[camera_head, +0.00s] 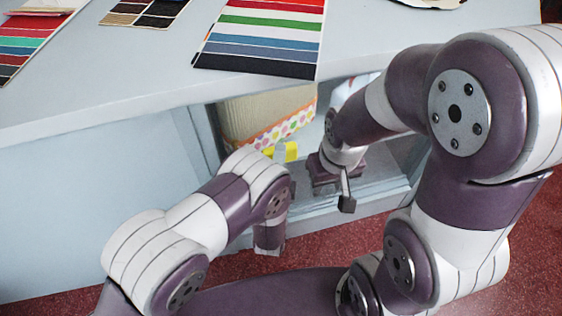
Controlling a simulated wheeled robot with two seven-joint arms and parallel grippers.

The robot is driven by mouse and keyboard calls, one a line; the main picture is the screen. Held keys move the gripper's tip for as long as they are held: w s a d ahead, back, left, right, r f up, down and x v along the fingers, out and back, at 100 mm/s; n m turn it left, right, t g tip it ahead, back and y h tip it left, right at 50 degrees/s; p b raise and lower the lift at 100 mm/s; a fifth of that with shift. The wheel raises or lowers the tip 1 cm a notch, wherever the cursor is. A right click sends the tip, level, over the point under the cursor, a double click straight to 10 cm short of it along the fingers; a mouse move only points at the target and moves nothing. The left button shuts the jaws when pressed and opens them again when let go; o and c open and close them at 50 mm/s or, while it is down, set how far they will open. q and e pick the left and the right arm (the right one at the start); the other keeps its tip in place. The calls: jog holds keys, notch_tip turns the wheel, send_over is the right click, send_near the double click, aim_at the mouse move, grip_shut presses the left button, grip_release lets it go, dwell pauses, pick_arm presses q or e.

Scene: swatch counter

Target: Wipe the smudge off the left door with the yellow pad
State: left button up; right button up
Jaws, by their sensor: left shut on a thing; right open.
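A pale blue panel (90,205), which looks like the left door, fills the cabinet front at the left. I see no smudge on its visible part. A yellow thing (291,151), possibly the pad, shows in two pieces with a greyish strip between them, inside the open cabinet bay; my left arm partly covers it. My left gripper (269,247) points down in front of the bay's lower edge. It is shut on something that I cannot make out. My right gripper (346,196) is open at the bay's right part, with one dark fingertip clearly visible.
Striped swatch cards (262,40) lie on the pale counter top (120,85). A beige bin (246,112) with dotted trim stands inside the bay. My arms crowd the right and lower middle. Red carpet (50,300) covers the floor.

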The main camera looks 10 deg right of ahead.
aim_at(292, 156)
pick_arm(q)
jog(key=shift+w, duration=0.85)
jog(key=d+b, duration=0.1)
jog(key=d, duration=0.2)
jog(key=shift+d, duration=0.25)
jog(key=shift+d+b, duration=0.2)
jog(key=shift+b, duration=0.1)
jog(key=shift+w, duration=0.15)
jog(key=shift+a+r, duration=0.15)
jog(key=shift+a, duration=0.1)
jog(key=a+p, duration=0.1)
jog(key=a, duration=0.2)
jog(key=shift+p, duration=0.4)
jog(key=shift+a, duration=0.3)
